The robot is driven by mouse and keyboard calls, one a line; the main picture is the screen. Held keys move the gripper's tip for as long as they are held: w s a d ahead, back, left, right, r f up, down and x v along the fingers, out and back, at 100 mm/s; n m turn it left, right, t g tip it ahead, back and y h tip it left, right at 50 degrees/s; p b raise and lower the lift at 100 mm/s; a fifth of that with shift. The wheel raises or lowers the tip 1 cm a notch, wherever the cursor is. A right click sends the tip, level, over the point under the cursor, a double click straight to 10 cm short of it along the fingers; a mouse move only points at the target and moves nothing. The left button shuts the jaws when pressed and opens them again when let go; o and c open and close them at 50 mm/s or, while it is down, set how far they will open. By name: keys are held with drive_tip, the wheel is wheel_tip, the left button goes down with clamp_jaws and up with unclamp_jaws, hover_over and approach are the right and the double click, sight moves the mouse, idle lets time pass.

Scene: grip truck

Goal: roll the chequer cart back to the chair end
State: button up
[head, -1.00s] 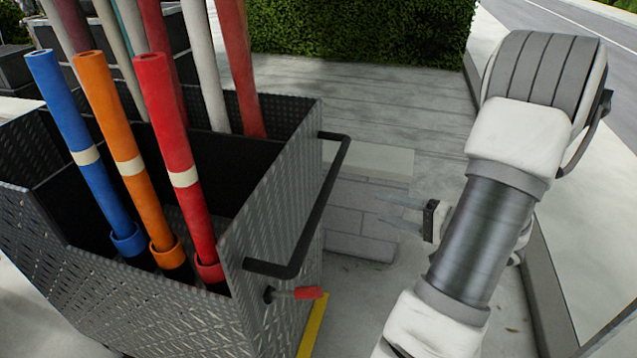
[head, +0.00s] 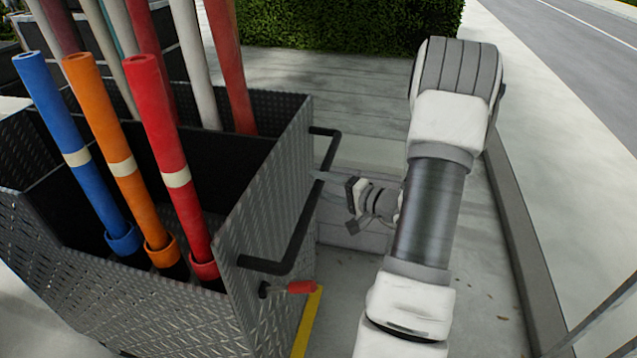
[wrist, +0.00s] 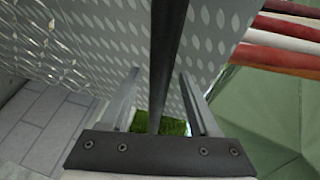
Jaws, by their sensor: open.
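The chequer cart (head: 255,215) is a box of grey diamond-plate metal at the left of the head view. A black bar handle (head: 301,220) stands out from its right side. My gripper (head: 324,177) is at the far half of that handle, its fingers pointing left toward the cart wall. In the wrist view the handle (wrist: 166,60) runs between the two open fingers (wrist: 158,100), and the plate wall (wrist: 225,40) is close behind it. The fingers do not look closed on the bar. A small red-gripped lever (head: 300,287) sits low on the cart's near right corner. No chair is in view.
Blue, orange and red poles (head: 165,130) and several others stand in the cart. A low block wall (head: 350,233) is beyond the handle. A yellow line (head: 307,325) runs along the cart's foot. A kerb (head: 520,250) lies right of my arm, and a hedge (head: 345,25) at the back.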

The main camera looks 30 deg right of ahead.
drive_tip(key=shift+w+a+f, duration=0.1)
drive_tip(key=shift+w+a, duration=0.1)
drive_tip(key=shift+w, duration=0.4)
clamp_jaws()
idle(1.1)
